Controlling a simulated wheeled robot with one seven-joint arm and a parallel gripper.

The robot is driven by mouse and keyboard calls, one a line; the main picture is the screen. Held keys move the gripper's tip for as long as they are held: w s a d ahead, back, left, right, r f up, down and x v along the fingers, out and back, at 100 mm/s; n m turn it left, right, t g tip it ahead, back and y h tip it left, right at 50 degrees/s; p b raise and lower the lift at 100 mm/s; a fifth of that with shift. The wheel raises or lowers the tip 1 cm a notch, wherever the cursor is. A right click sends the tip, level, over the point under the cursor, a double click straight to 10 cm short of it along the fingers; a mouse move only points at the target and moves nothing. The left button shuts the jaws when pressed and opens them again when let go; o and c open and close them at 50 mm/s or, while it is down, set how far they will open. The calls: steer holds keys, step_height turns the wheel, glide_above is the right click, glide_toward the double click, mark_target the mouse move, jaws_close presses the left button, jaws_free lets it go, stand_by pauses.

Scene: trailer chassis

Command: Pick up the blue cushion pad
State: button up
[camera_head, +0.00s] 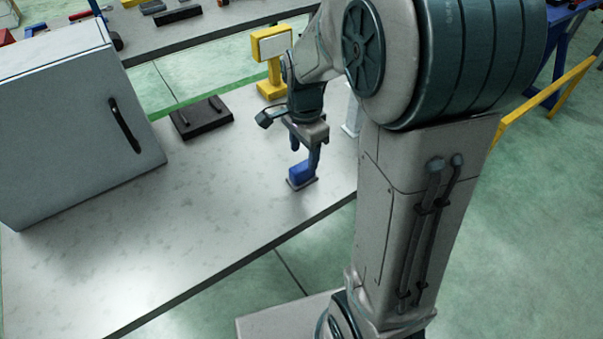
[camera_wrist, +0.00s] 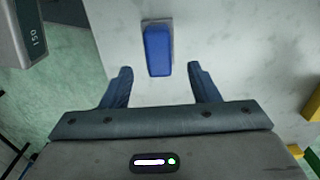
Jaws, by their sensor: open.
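The blue cushion pad (camera_head: 300,172) is a small block on a thin grey base on the table, near the table's front edge. My gripper (camera_head: 306,158) is just above it, pointing down. In the wrist view the pad (camera_wrist: 158,52) lies ahead of the gap between the two fingers. My gripper is also in the wrist view (camera_wrist: 161,82), with its fingers spread wide and nothing between them. The pad's thin grey base shows at its far end there.
The grey table (camera_head: 190,215) carries a large grey cabinet (camera_head: 75,125) at left, a black flat block (camera_head: 201,117) and a yellow stand (camera_head: 271,65) behind my gripper. A light grey block (camera_head: 352,115) stands at right, partly hidden by my arm. The table's front middle is clear.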

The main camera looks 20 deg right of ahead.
mark_target(302, 166)
steer(key=f, duration=0.5)
steer(key=shift+s+a, duration=0.2)
steer(key=shift+a, duration=0.05)
steer(key=c, duration=1.1)
steer(key=shift+c, duration=0.2)
steer(key=shift+r, duration=0.1)
step_height(302, 166, up, 4)
steer(key=shift+d+r, duration=0.15)
steer(key=d+r, duration=0.6)
steer(key=d, duration=0.5)
steer(key=shift+s+d+r, duration=0.2)
steer(key=shift+s+r, duration=0.05)
steer(key=shift+s, duration=0.05)
